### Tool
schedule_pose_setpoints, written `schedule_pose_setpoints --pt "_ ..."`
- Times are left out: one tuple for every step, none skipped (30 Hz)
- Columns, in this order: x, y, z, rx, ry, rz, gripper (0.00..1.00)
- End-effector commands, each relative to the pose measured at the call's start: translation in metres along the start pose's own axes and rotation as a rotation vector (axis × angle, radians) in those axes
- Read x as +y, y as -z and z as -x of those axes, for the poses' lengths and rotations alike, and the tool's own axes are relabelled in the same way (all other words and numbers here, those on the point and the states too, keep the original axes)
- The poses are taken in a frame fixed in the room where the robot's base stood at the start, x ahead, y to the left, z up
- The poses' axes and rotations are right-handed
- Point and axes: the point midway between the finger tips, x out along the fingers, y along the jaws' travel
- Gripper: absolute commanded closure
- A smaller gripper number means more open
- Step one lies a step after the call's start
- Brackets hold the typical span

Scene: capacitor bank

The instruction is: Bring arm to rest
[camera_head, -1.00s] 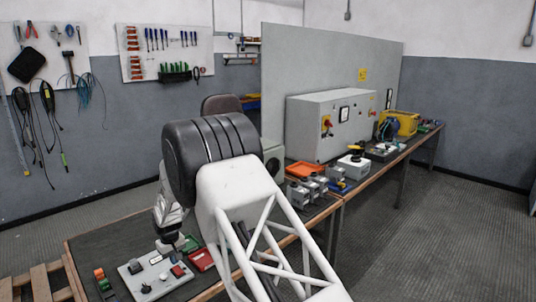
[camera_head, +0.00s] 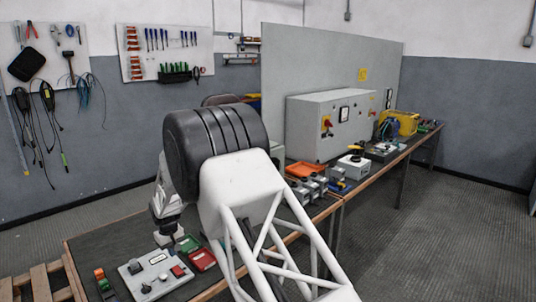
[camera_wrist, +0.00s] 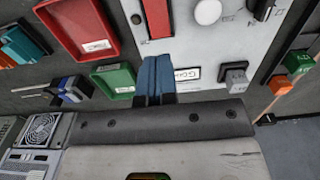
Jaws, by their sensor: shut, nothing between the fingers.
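My gripper shows in the wrist view (camera_wrist: 154,80), its two blue fingers pressed together with nothing between them. It is above a light grey control panel (camera_wrist: 215,50) with knobs and a labelled plate (camera_wrist: 187,74). In the head view the same panel (camera_head: 155,272) lies on the near end of the bench, and my wrist hangs over the bench behind it. The fingertips are hidden or too small to tell in the head view. A red tray (camera_wrist: 80,25) and a green tray (camera_wrist: 115,78) are beside the panel.
Red and green trays (camera_head: 202,259) lie right of the panel. A small red-green block (camera_head: 103,281) sits left of it. Grey boxes (camera_head: 312,184), an orange tray (camera_head: 305,169) and a large grey cabinet (camera_head: 320,125) stand farther along the bench. A pallet (camera_head: 45,284) is at lower left.

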Motion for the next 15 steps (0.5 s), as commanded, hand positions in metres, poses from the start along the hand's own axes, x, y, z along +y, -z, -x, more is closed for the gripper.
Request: schedule_pose_setpoints --pt "0.0 0.0 0.0 0.0 0.0 0.0 1.0" --pt "0.0 0.0 0.0 0.0 0.0 0.0 1.0" --pt "0.001 0.0 0.001 0.0 0.0 -0.001 1.0" --pt "0.001 -0.001 0.002 0.001 0.0 -0.001 1.0" --pt "0.002 -0.002 0.003 0.001 0.0 -0.003 1.0" --pt "0.003 -0.003 0.005 0.002 0.0 -0.005 1.0" --pt "0.004 -0.004 0.007 0.003 -0.001 -0.007 1.0" --pt "0.006 -0.006 0.01 0.004 -0.001 -0.01 1.0" --pt "0.009 -0.009 0.014 0.005 -0.001 -0.014 1.0" --pt "0.011 -0.012 0.018 0.007 -0.001 -0.018 1.0" --pt "0.014 -0.015 0.022 0.008 -0.002 -0.022 1.0" --pt "0.018 -0.019 0.029 0.01 -0.002 -0.029 1.0" --pt "0.021 -0.024 0.035 0.012 -0.003 -0.034 1.0" --pt "0.025 -0.029 0.04 0.014 -0.003 -0.04 1.0" --pt "0.03 -0.035 0.049 0.016 -0.004 -0.05 1.0"
